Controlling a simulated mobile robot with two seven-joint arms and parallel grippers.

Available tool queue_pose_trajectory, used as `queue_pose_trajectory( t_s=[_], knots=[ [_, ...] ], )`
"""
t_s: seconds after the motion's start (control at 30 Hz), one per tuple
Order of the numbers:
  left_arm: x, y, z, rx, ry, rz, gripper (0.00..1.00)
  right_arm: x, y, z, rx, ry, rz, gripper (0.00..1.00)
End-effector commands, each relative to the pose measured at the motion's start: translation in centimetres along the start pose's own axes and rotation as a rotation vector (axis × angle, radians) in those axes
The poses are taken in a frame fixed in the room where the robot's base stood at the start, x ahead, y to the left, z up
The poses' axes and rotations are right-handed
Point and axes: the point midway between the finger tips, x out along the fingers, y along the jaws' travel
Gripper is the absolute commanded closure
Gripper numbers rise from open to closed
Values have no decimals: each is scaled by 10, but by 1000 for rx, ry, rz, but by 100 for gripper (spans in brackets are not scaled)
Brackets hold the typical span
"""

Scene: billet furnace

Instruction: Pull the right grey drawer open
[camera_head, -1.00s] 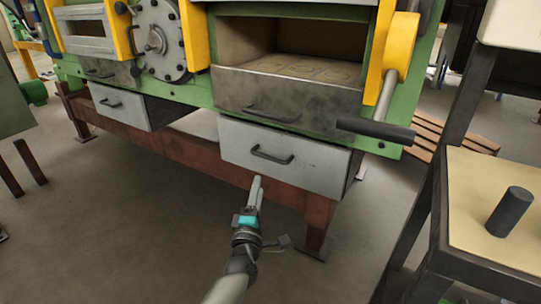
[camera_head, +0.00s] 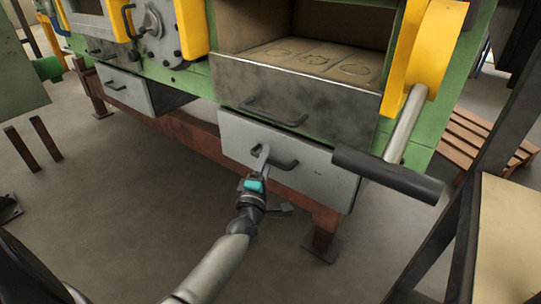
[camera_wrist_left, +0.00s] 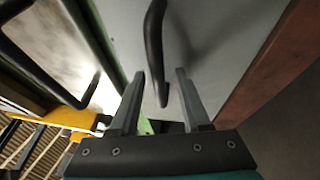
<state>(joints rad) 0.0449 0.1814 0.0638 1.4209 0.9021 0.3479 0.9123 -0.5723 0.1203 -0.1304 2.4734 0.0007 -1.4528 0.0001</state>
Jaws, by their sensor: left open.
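The right grey drawer (camera_head: 320,174) is a pale grey box low under the furnace, with a dark bar handle (camera_head: 285,163) on its front. My left gripper (camera_head: 264,152) is at the left part of this handle, its fingers pointing at the drawer front. In the left wrist view the gripper (camera_wrist_left: 161,73) is open, and the handle (camera_wrist_left: 154,45) shows between its two fingers in the picture, with the grey drawer front (camera_wrist_left: 225,30) behind. I cannot tell whether the fingers touch the handle. My right gripper is not in view.
Above the drawer is a dark metal front (camera_head: 300,92) with its own handle (camera_head: 268,112). A lever with a thick dark grip (camera_head: 388,175) sticks out at the right. A second grey drawer (camera_head: 125,92) is at the left. The floor (camera_head: 130,200) in front is clear.

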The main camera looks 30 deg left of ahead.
Motion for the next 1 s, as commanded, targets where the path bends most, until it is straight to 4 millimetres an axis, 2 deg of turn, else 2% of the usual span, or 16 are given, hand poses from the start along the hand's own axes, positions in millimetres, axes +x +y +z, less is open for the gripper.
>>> queue_pose_trajectory(
  t_s=[0.23, 0.67, 1.0],
  knots=[
    [0, 0, 0, 0, 0, 0, 53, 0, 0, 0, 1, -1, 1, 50],
    [0, 0, 0, 0, 0, 0, 100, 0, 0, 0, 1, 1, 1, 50],
    [0, 0, 0, 0, 0, 1, 100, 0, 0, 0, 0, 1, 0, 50]
  ],
)
